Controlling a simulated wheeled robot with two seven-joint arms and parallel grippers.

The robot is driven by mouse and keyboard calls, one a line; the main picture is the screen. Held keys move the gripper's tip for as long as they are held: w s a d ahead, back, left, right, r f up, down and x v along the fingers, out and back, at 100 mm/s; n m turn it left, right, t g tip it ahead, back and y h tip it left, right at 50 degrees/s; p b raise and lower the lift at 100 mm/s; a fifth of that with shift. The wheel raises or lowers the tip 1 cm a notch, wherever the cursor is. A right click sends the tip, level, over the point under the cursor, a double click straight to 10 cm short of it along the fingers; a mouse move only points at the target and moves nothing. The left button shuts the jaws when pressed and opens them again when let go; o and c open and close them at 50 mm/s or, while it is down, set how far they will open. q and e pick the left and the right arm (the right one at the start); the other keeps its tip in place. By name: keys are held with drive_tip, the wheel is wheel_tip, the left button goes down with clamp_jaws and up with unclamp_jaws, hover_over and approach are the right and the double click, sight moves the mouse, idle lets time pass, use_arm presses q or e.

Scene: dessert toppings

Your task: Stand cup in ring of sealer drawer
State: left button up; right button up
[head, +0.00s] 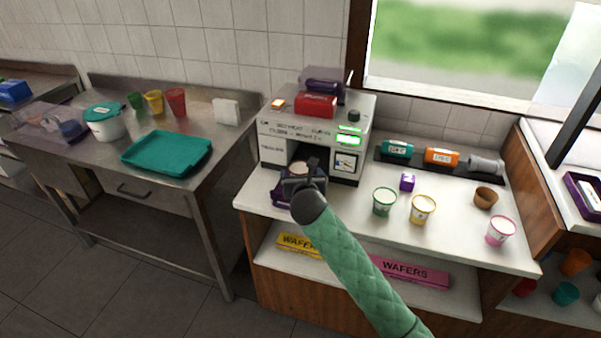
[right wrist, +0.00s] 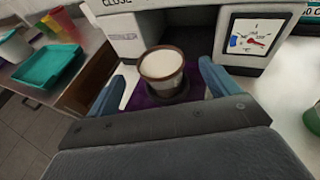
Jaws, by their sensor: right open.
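The sealer (head: 312,128) stands on the white counter, and its purple drawer (head: 281,194) is pulled out at the front. A cup with a brown rim and pale inside (right wrist: 162,66) looks upright in the right wrist view, its lower part within the dark ring (right wrist: 180,97) on the purple drawer. It is partly hidden behind my gripper in the head view. My right gripper (head: 305,182) is open, with its blue fingers (right wrist: 158,84) apart on either side of the cup. No clear contact shows. My left gripper is not in view.
A teal tray (head: 168,154) lies on the steel table at left.

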drive_tip(key=b+v, duration=0.1)
drive_tip(key=v, duration=0.5)
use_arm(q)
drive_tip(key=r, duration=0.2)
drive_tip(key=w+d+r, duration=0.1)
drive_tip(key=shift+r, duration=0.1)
use_arm(e)
drive_tip(key=shift+w, duration=0.1)
